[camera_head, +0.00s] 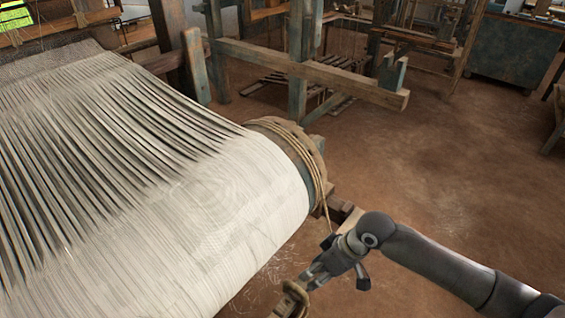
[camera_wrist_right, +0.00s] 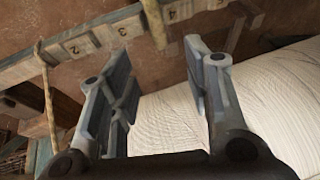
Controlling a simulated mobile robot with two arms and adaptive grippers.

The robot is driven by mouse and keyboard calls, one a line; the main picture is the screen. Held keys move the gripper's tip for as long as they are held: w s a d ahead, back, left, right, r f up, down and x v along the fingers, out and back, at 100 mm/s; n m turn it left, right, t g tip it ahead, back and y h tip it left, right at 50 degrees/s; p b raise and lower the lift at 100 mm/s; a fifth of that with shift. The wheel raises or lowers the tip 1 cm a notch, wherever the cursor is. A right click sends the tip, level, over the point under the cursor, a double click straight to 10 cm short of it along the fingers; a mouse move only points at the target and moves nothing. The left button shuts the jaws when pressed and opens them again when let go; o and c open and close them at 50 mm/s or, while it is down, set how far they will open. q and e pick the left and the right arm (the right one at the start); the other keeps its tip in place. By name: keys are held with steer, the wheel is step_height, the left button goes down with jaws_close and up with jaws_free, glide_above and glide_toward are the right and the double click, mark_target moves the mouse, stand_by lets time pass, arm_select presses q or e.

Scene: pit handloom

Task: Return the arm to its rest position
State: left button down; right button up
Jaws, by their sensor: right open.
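My right arm (camera_head: 445,268) comes in from the lower right in the head view. Its right gripper (camera_head: 318,276) hangs low beside the right end of the big roll of pale warp threads (camera_head: 225,205). In the wrist view the two fingers of the right gripper (camera_wrist_right: 158,85) stand well apart, with nothing visible gripped between them. The warp roll (camera_wrist_right: 275,95) shows behind and to the right of the fingers. My left gripper is not in view.
A rope (camera_head: 312,165) is wound on the roll's wooden end and hangs down close to my gripper. A numbered wooden bar (camera_wrist_right: 95,42) and cords are near the fingers. A wooden beam (camera_head: 310,70) stands behind; the earth floor (camera_head: 455,165) at right is open.

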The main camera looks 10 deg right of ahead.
steer(key=s+a+t, duration=0.1)
steer(key=s+a, duration=0.5)
steer(key=s, duration=0.1)
steer(key=s+d+m+h, duration=0.4)
steer(key=s+d+m, duration=0.1)
steer(key=s+d, duration=0.45)
step_height(320, 180, down, 26)
steer(key=s+g, duration=0.1)
steer(key=s, duration=0.1)
steer(key=s+d+f+g, duration=0.1)
steer(key=s+d+f, duration=0.1)
steer(key=s+f, duration=1.4)
steer(key=shift+s, duration=0.35)
steer(key=shift+d+f, duration=0.1)
